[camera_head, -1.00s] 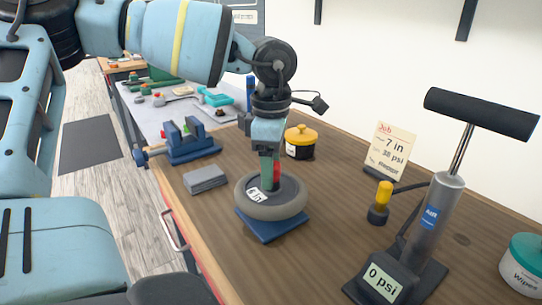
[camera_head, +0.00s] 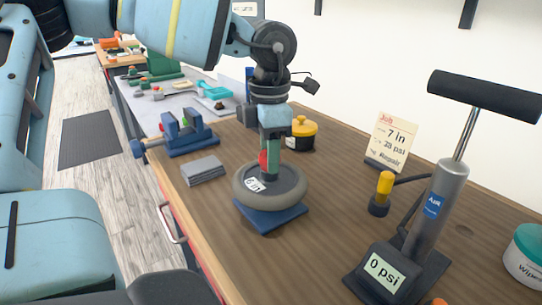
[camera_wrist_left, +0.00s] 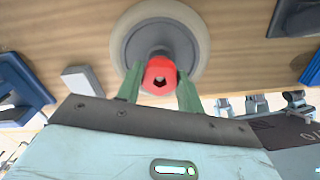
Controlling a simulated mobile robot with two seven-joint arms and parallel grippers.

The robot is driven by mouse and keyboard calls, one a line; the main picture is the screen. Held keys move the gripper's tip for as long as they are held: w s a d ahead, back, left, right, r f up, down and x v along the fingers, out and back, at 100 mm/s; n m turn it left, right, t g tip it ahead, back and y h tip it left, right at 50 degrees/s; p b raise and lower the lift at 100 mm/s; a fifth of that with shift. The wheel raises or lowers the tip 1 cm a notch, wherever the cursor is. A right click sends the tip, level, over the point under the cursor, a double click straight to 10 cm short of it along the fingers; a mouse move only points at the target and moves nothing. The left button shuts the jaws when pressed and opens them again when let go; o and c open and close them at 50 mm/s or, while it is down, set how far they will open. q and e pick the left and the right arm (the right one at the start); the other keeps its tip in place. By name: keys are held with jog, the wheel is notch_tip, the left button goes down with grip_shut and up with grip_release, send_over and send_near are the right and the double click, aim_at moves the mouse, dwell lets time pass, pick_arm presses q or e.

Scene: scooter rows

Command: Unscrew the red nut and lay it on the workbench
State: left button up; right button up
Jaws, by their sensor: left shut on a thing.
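The red nut (camera_head: 263,160) sits at the centre of a grey-tyred wheel (camera_head: 243,196), which lies flat on a blue stand (camera_head: 268,222) on the wooden workbench (camera_head: 330,210). My left gripper (camera_head: 270,166) points straight down over the hub, its green fingers shut on the nut. In the left wrist view, the red nut (camera_wrist_left: 160,70) shows between the two fingertips, with the wheel (camera_wrist_left: 193,28) behind it. A finger hides part of the nut in the head view. I cannot tell whether the thread is still engaged. My right gripper is not in view.
A grey block (camera_head: 203,171) and a blue vise (camera_head: 188,137) are left of the wheel. A yellow-lidded jar (camera_head: 301,133) stands behind it. A pump (camera_head: 428,215) reading 0 psi and a job card (camera_head: 393,140) are on the right. Bare bench lies between wheel and pump.

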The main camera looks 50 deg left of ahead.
pick_arm(q)
jog(key=n+b, duration=0.1)
jog(key=n, duration=0.3)
jog(key=shift+f+n+b, duration=0.1)
jog(key=shift+n+b, duration=0.25)
jog(key=shift+n, duration=0.05)
jog(key=n+b, duration=0.1)
jog(key=n, duration=0.4)
jog(key=shift+b, duration=0.3)
jog(key=n+b, duration=0.1)
jog(key=n, duration=0.6)
jog(key=shift+b, duration=0.3)
jog(key=o, duration=0.8)
jog(key=shift+o, duration=1.2)
